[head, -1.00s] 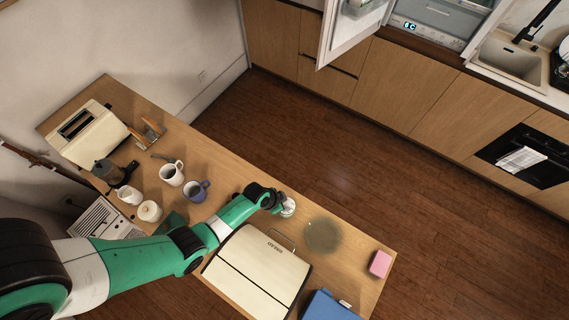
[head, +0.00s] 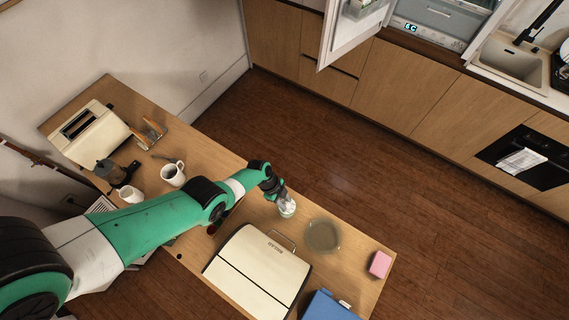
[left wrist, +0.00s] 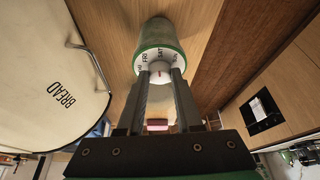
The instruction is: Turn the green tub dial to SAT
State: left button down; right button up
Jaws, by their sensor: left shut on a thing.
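The green tub (head: 287,211) stands on the wooden table beside the bread bin, mostly behind my left gripper (head: 282,197) in the head view. FRI and SAT can be read near the top of the dial, with more letters partly hidden at the sides. My left gripper (left wrist: 160,76) is shut on the dial's pale round knob (left wrist: 160,71), one finger on each side. I cannot tell which day is selected. My right gripper is out of view.
The cream bread bin (head: 258,268) is close beside the tub. A round glass dish (head: 322,235), a pink sponge (head: 380,264) and a blue box (head: 330,306) are to the right. A white mug (head: 173,174) and a toaster (head: 92,131) stand at the far left.

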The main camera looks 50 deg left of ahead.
pick_arm(q)
jog(key=shift+f+m+g, duration=0.1)
jog(key=shift+m+g, duration=0.2)
jog(key=shift+m, duration=0.3)
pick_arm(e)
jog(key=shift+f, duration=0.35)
pick_arm(q)
jog(key=c, duration=0.6)
grip_release()
jog(key=shift+o, duration=0.2)
